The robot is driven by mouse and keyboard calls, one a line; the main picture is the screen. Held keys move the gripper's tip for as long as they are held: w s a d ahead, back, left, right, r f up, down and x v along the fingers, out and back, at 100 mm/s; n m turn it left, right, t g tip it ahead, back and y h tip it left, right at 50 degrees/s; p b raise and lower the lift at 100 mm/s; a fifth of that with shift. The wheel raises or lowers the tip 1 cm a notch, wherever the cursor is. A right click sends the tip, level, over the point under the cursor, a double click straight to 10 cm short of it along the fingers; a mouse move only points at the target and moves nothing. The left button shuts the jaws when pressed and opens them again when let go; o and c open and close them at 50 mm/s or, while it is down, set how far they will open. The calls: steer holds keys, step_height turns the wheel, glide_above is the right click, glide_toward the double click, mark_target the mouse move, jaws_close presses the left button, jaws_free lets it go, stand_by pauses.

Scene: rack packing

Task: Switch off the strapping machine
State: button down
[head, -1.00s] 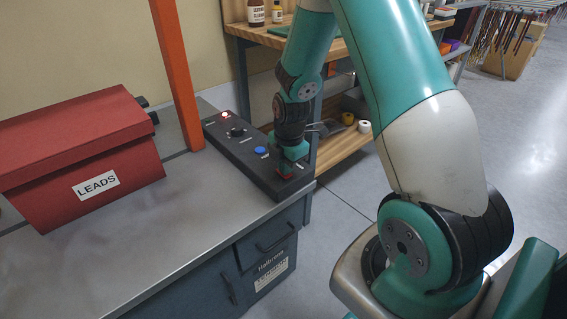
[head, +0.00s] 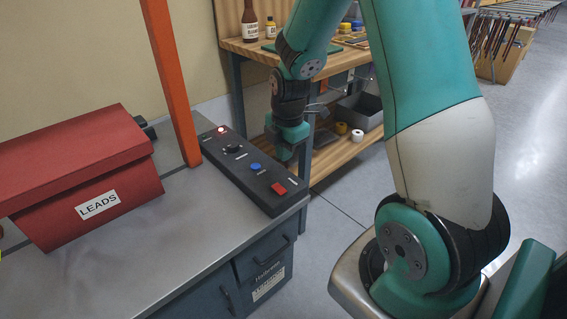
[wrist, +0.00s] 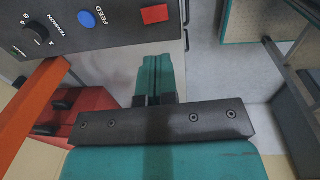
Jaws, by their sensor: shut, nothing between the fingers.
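The strapping machine's control panel (head: 240,172) is a long dark box on the bench corner. It carries a glowing lamp (head: 221,130) at its far end, a black knob (head: 234,149), a blue button (head: 255,168) and a red switch (head: 279,188) at the near end. In the wrist view the blue button (wrist: 87,19) is marked FEED, and the red switch (wrist: 155,14) is in full view. My gripper (head: 286,160) is shut and empty, pointing down beside the panel's right long edge, apart from the switch. In the wrist view its fingers (wrist: 155,72) are together.
A red box labelled LEADS (head: 95,190) stands left on the bench (head: 130,250). A wooden shelf unit (head: 350,148) with bottles and rolls stands behind my arm. Open floor (head: 345,225) lies right of the bench.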

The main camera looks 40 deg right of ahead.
mark_target(276, 186)
step_height(276, 186, up, 2)
steer(key=shift+s+r, duration=0.15)
steer(key=shift+r, duration=0.1)
steer(key=shift+w+a+p, duration=0.1)
steer(key=shift+w+p, duration=0.35)
steer(key=shift+w, duration=0.3)
steer(key=shift+f, duration=0.15)
steer(key=f, duration=0.4)
steer(key=w+f+b, duration=0.1)
steer(key=f, duration=0.8)
steer(key=shift+w+f+b, duration=0.35)
steer(key=shift+b, duration=0.05)
